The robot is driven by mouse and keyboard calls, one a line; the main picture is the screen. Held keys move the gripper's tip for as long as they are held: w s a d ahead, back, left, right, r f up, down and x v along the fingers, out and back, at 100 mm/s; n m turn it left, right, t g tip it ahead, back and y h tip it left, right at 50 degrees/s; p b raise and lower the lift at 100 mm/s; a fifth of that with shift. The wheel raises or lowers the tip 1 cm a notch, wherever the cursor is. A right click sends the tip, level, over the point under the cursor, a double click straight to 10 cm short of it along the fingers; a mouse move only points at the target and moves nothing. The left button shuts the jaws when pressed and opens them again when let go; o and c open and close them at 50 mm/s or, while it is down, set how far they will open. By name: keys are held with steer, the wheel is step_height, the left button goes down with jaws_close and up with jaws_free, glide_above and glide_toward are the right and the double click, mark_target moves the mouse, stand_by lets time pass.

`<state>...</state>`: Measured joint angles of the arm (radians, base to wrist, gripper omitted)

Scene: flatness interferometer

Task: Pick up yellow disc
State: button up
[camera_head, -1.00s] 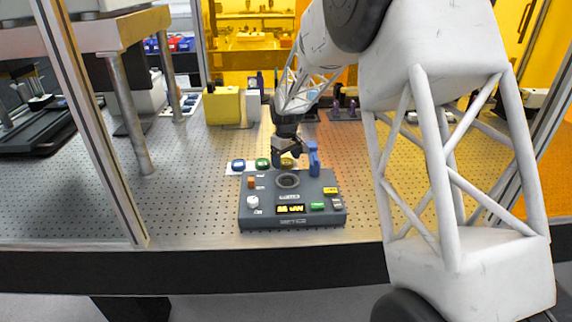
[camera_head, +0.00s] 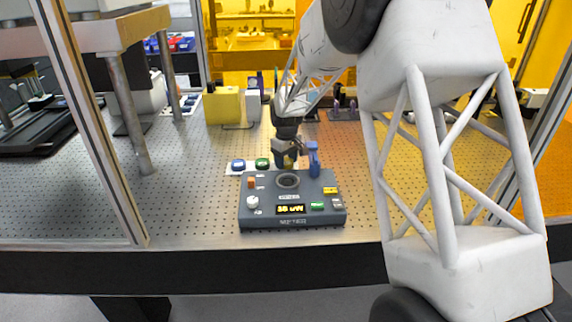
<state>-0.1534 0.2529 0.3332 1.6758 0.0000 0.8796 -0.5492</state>
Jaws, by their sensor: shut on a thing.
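The yellow disc (camera_head: 289,161) is a small patch at the tip of my gripper (camera_head: 287,159), just behind the grey device. My gripper points down and is shut on the disc. Much of the disc is hidden by the jaws, and I cannot tell whether it is clear of the surface. A green disc (camera_head: 262,163) and a blue disc (camera_head: 238,165) lie to the left on a white strip.
The grey device (camera_head: 262,208) with a round socket (camera_head: 288,181) and lit display (camera_head: 290,209) stands just in front. A blue upright piece (camera_head: 313,158) is close on the right. A yellow block (camera_head: 222,106) stands behind. The perforated table (camera_head: 190,200) is clear on the left.

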mark_target(286, 161)
steer(key=shift+c, duration=0.6)
steer(key=shift+r, duration=0.1)
step_height(286, 161, up, 10)
steer(key=shift+s, duration=0.1)
stand_by(0.8)
